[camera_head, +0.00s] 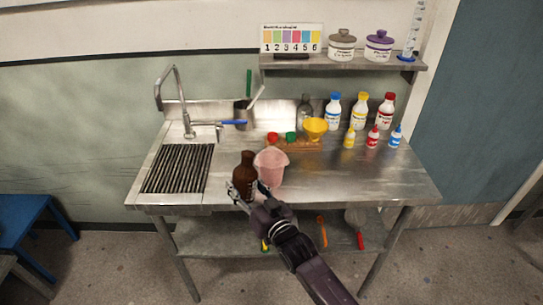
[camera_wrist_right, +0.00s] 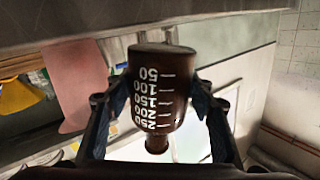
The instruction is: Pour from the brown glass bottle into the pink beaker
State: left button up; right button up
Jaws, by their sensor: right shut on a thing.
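The brown glass bottle (camera_head: 245,177) stands roughly upright at the front edge of the steel table. My right gripper (camera_head: 248,190) is shut on it, one finger on each side. In the right wrist view the picture is upside down; the bottle (camera_wrist_right: 158,85) shows white volume marks and sits between the two fingers (camera_wrist_right: 155,105). I cannot tell whether its base touches the table. The pink beaker (camera_head: 271,168) stands upright just right of the bottle, and it also shows in the right wrist view (camera_wrist_right: 72,75). My left gripper is not in view.
A steel table (camera_head: 340,180) has a sink tap (camera_head: 178,100) and a drain grate (camera_head: 178,168) at left. A rack (camera_head: 295,145) with red and green caps and a yellow funnel (camera_head: 316,127) stands behind the beaker. Several bottles (camera_head: 360,110) stand at back right. The right front is clear.

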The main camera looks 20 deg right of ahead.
aim_at(243, 176)
jog(key=shift+w+d+r+m+p, duration=0.1)
jog(key=shift+r+m+p, duration=0.25)
jog(key=shift+m, duration=0.35)
jog(key=shift+r+m+p, duration=0.4)
jog(key=shift+r+p, duration=0.2)
jog(key=shift+r, duration=0.05)
jog(key=shift+w+d+r+m+g+p, duration=0.15)
jog(key=shift+r+m+g+p, duration=0.1)
jog(key=shift+r+m+p, duration=0.25)
jog(key=shift+s+d+r+m+g+p, duration=0.1)
jog(key=shift+r+m+g+p, duration=0.15)
jog(key=shift+r+m+p, duration=0.25)
jog(key=shift+a+f+m+y, duration=0.1)
jog(key=shift+a+m+y, duration=0.2)
jog(key=shift+m, duration=0.5)
jog(key=shift+s+a, duration=0.15)
jog(key=shift+s, duration=0.05)
jog(key=shift+w+m+g, duration=0.1)
jog(key=shift+m+g, duration=0.2)
